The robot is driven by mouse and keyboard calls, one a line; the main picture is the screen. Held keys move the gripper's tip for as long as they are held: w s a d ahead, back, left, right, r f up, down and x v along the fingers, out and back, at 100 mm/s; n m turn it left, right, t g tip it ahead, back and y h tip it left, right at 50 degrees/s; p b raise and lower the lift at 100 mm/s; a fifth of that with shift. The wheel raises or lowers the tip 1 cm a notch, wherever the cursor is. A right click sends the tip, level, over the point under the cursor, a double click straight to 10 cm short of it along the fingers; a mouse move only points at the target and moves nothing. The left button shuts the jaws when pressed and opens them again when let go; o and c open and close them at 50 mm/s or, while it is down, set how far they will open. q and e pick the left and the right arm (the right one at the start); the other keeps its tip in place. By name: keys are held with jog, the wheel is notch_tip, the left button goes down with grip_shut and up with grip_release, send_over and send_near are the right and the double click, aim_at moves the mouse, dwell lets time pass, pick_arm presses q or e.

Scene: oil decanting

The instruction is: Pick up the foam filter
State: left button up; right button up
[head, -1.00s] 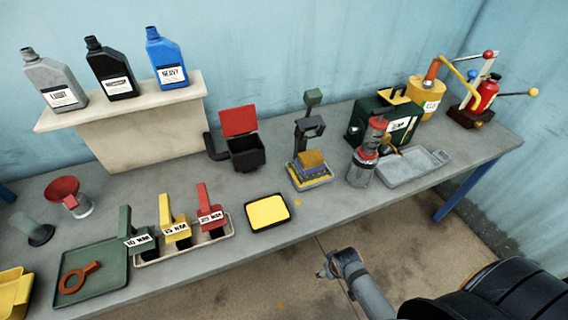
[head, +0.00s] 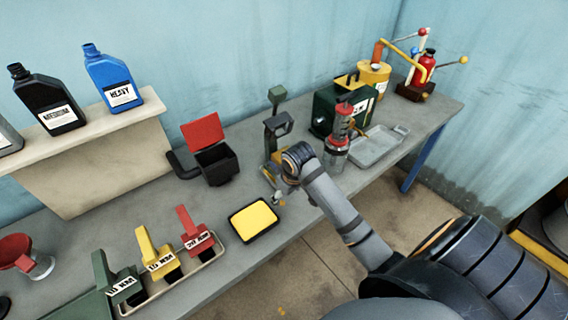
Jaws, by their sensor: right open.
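A small tray at the foot of a dark upright stand (head: 277,128) holds a stack with an orange-yellow block (head: 278,157) on top. My right arm and gripper now hide most of this tray and stack. A flat yellow pad (head: 254,220) lies in a black-rimmed shallow tray nearer the front edge. I cannot tell for sure which of these is the foam filter. My right gripper (head: 275,193) is open, over or just in front of the stack and behind the yellow pad. Its fingertips are small here, and contact cannot be made out. My left gripper is not in view.
A black bin with a red lid (head: 203,130) stands left of the stand. Tagged handles (head: 155,262) fill a rack at front left.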

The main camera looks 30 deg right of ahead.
jog(key=w+d+r+m, duration=0.1)
jog(key=w+d+r, duration=0.7)
jog(key=w+r, duration=0.4)
jog(key=shift+y, duration=0.3)
jog(key=x, duration=0.2)
jog(key=s+x, duration=0.1)
jog(key=x, duration=0.1)
jog(key=shift+d+f+p, duration=0.1)
jog(key=shift+f+p, duration=0.1)
jog(key=shift+p, duration=0.2)
jog(key=x, duration=0.1)
jog(key=p+x, duration=0.1)
jog(key=x, duration=0.2)
jog(key=shift+s+f, duration=0.1)
jog(key=shift+s, duration=0.15)
jog(key=shift+w+f, duration=0.15)
jog(key=shift+f, duration=0.35)
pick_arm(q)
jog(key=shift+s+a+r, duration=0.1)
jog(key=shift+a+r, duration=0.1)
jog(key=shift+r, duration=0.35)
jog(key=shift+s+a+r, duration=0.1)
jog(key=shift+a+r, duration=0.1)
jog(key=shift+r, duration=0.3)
pick_arm(e)
jog(key=c, duration=1.5)
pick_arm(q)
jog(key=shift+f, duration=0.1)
pick_arm(e)
jog(key=shift+r, duration=0.15)
